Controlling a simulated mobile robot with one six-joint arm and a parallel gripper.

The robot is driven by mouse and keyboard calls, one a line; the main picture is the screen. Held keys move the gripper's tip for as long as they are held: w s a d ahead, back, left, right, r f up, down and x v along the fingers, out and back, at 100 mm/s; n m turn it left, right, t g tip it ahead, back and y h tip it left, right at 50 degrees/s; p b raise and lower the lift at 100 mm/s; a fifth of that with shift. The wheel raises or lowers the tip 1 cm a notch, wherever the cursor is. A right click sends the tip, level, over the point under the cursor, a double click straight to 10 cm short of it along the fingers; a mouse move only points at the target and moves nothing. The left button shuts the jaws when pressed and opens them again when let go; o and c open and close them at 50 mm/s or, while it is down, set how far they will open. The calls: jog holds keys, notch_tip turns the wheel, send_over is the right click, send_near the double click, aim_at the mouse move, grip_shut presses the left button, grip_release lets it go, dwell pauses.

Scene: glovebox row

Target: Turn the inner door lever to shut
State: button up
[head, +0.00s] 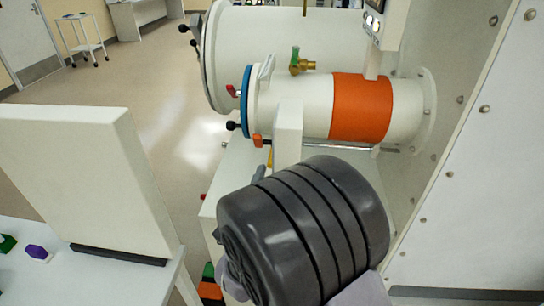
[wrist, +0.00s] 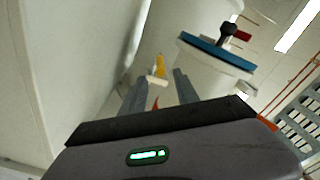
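A yellow lever-like piece (wrist: 160,66) stands above a small white bar (wrist: 157,80), in line with the gap between my fingers in the wrist view. A bit of yellow (head: 270,158) shows below the small chamber in the head view. I cannot tell for certain whether it is the inner door lever. My gripper (wrist: 157,92) is open, its two grey fingers apart, with nothing visibly held. The fingers look short of the yellow piece; contact cannot be told. In the head view my dark wrist hides most of the gripper.
The small white chamber (head: 303,104) has an orange band, a blue door ring (head: 246,101), a black knob (head: 232,125) and a red handle (head: 232,91). The ring also shows in the wrist view (wrist: 215,52). A larger chamber (head: 260,40) lies behind. A white panel (head: 90,180) stands left.

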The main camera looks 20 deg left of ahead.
jog(key=w, duration=0.3)
jog(key=w+a, duration=0.1)
jog(key=w, duration=0.5)
jog(key=shift+a, duration=0.35)
grip_shut()
dwell(0.8)
